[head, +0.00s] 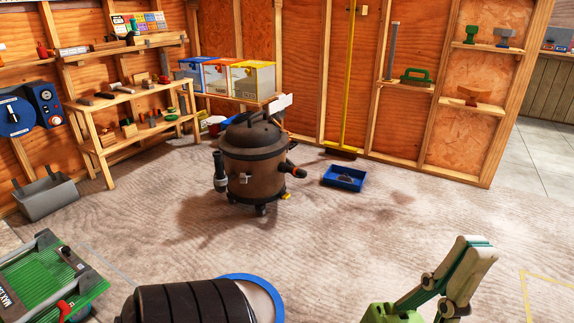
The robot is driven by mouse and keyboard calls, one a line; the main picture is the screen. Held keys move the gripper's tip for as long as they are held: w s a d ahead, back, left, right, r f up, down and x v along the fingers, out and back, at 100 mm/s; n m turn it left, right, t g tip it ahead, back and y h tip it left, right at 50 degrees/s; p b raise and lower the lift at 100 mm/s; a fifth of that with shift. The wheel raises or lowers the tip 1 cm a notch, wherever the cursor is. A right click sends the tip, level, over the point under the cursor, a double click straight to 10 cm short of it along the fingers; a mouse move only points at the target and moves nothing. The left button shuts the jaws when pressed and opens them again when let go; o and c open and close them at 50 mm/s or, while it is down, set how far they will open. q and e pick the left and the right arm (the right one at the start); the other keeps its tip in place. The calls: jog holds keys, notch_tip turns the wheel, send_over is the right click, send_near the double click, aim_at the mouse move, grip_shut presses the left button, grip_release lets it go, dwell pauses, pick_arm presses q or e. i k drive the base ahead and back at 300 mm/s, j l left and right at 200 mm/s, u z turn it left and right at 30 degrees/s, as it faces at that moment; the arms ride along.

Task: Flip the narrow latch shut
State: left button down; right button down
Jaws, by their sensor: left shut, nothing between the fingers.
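I cannot tell for sure which part is the narrow latch. A small grey fitting (246,180) shows on the front of the brown shop vacuum (262,160), too small to read as open or shut. My right gripper is not in view.
A blue tray (344,178) lies on the floor right of the vacuum. A grey bin (46,194) stands at the left wall. A wooden bench (130,98) and a yellow-handled broom (347,80) stand behind. The mid-right floor is clear.

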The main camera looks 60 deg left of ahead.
aim_at(243, 178)
jog(key=i+l+u, duration=0.1)
jog(key=i+u, duration=0.2)
jog(key=i, duration=0.15)
jog(key=i+l+u, duration=0.3)
jog(key=i, duration=0.15)
jog(key=i+j+u, duration=0.1)
jog(key=u, duration=0.35)
jog(key=i+u, duration=0.25)
jog(key=u, duration=0.2)
jog(key=i+l+u, duration=0.1)
jog(key=u, duration=0.35)
jog(key=i+l+u, duration=0.15)
jog(key=i+u, duration=0.15)
jog(key=u, duration=0.15)
jog(key=i+l+u, duration=0.15)
jog(key=u, duration=0.3)
jog(key=i+l+u, duration=0.1)
jog(key=i+u, duration=0.15)
jog(key=u, duration=0.2)
jog(key=i+l+u, duration=0.2)
jog(key=u, duration=0.2)
jog(key=i+l+u, duration=0.2)
jog(key=u, duration=0.25)
jog(key=i+l+u, duration=0.15)
jog(key=l+u, duration=0.25)
